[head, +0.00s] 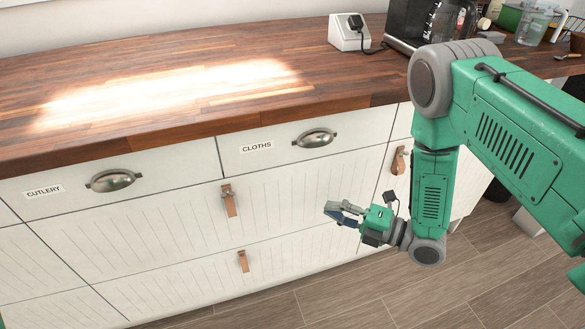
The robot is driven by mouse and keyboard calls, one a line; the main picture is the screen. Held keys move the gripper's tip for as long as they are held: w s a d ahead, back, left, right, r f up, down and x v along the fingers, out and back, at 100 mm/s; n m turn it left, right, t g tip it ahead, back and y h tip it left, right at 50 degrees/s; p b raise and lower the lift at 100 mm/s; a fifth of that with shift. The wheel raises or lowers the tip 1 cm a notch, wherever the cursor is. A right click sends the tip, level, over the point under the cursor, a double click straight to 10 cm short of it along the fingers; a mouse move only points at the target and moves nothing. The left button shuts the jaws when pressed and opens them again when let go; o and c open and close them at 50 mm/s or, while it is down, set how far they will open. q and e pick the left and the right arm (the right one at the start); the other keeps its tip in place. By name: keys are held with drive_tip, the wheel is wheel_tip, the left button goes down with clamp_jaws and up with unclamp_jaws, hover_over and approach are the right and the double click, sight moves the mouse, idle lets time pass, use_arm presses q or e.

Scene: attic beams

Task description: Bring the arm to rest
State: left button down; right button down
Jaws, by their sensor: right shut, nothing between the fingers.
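My right arm (520,130) is green and grey and comes in from the right. Its upper link reaches forward, and the forearm hangs down in front of the cabinet. My right gripper (332,213) points left, in front of the white drawer fronts and below the countertop. Its fingers are shut with nothing between them. Whether it touches the drawer front cannot be told for sure. My left gripper is not in view; only a small green bit shows at the lower left edge.
A wooden countertop (150,105) runs along the back, with a bare bright patch. Below are drawers labelled CUTLERY (44,191) and CLOTHS (256,147), with metal cup handles and leather pulls. A white socket box (349,35) and a coffee maker (420,22) stand at the back. Wood-plank floor (380,300) is open in front.

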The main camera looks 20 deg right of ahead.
drive_tip(key=s+f+m+g+h+p, duration=0.1)
drive_tip(key=s+f+m+g+h, duration=0.4)
drive_tip(key=s+f+m+h, duration=0.7)
drive_tip(key=s+d+r+m+g, duration=0.1)
drive_tip(key=s+d+m+g, duration=0.1)
drive_tip(key=s+m+g, duration=0.5)
drive_tip(key=s+m, duration=0.6)
drive_tip(key=shift+d+r+m+h+p, duration=0.25)
drive_tip(key=shift+d+m+h+p, duration=0.05)
drive_tip(key=shift+d+m, duration=0.1)
